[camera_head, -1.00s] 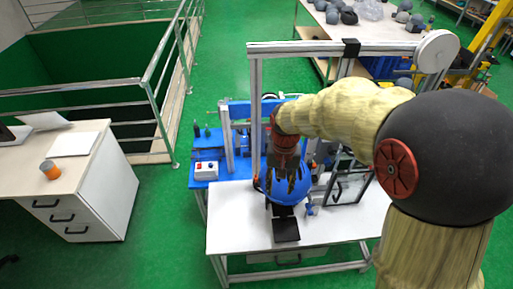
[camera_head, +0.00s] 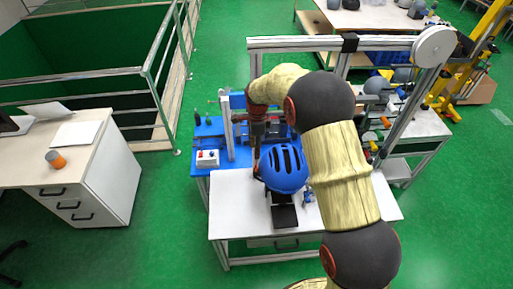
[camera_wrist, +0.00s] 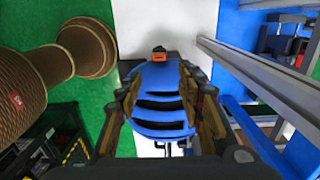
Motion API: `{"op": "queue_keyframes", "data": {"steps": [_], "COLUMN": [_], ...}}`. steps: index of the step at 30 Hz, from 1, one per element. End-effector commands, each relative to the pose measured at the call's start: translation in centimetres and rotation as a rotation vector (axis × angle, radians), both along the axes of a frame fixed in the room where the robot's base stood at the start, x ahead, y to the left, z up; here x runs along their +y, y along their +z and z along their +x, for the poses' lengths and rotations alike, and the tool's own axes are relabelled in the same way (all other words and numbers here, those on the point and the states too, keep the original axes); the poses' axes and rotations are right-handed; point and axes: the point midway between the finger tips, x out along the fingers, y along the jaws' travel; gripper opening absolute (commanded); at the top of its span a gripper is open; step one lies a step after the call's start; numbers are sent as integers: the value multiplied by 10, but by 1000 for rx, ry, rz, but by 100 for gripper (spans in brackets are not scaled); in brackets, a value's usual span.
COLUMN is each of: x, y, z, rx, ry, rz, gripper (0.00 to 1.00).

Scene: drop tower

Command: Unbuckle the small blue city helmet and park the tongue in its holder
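The blue helmet (camera_head: 283,168), with dark vents, sits over the white table; its vented shell fills the middle of the wrist view (camera_wrist: 160,104). My gripper (camera_head: 257,160) hangs at the helmet's left side in the head view. In the wrist view my gripper (camera_wrist: 162,78) is open, its two fingers apart with the helmet beyond them and nothing held. A small orange and black part (camera_wrist: 159,53) shows past the helmet's far edge; I cannot tell whether it is the buckle. The strap, the tongue and its holder cannot be made out.
A black plate (camera_head: 284,216) lies in front of the helmet on the white table (camera_head: 234,218). A small blue fixture (camera_head: 308,196) stands right of it. A metal frame (camera_head: 330,43) rises around the helmet. A control box (camera_head: 207,158) sits on the blue bench at left.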

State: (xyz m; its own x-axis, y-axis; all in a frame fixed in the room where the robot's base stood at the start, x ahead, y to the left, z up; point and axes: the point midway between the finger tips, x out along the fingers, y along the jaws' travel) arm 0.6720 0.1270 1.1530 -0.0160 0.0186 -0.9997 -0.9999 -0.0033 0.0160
Motion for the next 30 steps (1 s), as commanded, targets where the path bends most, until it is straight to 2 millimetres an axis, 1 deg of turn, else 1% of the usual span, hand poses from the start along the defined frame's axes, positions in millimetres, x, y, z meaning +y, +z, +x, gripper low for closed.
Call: {"op": "queue_keyframes", "data": {"steps": [5, 11, 30], "x": [0, 0, 1], "y": [-5, -21, -90], "z": [-1, -1, -2], "rx": [1, 2, 2], "ry": [-6, -5, -3], "rz": [0, 0, 0], "gripper": [38, 38, 38]}}
